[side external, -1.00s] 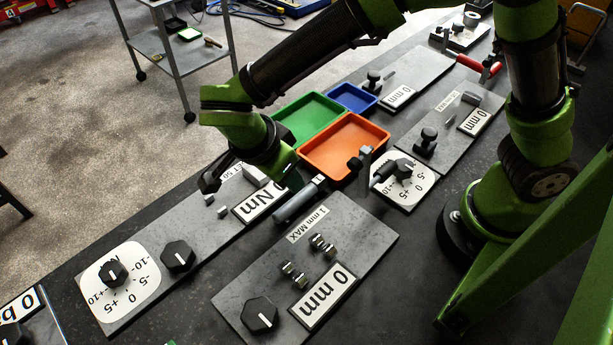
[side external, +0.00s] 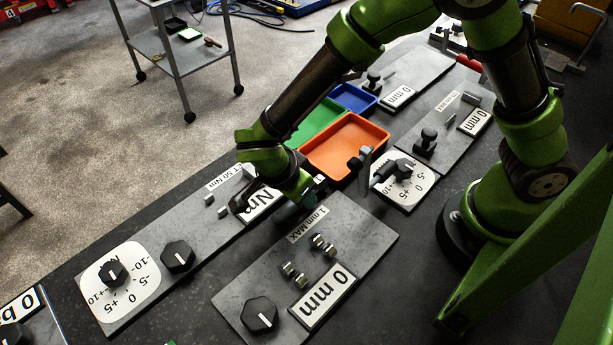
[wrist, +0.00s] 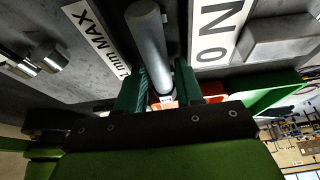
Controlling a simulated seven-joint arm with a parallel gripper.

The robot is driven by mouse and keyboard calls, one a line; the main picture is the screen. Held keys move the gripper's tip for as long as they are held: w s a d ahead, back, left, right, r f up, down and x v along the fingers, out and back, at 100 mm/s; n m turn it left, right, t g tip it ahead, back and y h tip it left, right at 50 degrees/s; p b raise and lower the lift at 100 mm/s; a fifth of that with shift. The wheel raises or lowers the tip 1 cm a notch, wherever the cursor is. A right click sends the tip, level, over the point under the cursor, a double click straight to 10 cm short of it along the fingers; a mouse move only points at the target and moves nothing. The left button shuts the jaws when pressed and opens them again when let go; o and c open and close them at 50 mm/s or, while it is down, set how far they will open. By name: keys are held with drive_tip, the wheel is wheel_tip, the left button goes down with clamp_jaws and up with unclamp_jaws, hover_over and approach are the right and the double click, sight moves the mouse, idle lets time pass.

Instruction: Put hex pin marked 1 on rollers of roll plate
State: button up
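The hex pin (side external: 288,214) is a thick grey rod lying on the dark bench between two grey plates. Its pale end (wrist: 167,100) shows in the wrist view, but its marking is not legible. My gripper (side external: 296,200) is low over the pin. In the wrist view my green fingers (wrist: 158,82) stand on either side of the rod, with a gap visible at the right finger. It looks open; contact with the pin is hidden. The roll plate (side external: 355,232), labelled "1 mm MAX", carries two pairs of shiny rollers (side external: 323,244) (side external: 294,275), both empty.
A "0 mm" display (side external: 323,296) and a black knob (side external: 260,315) sit on the roll plate. The torque plate (side external: 205,238) with its Nm display lies left of the pin. Orange (side external: 345,147), green (side external: 312,122) and blue (side external: 354,97) trays stand behind.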

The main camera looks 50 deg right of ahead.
clamp_jaws()
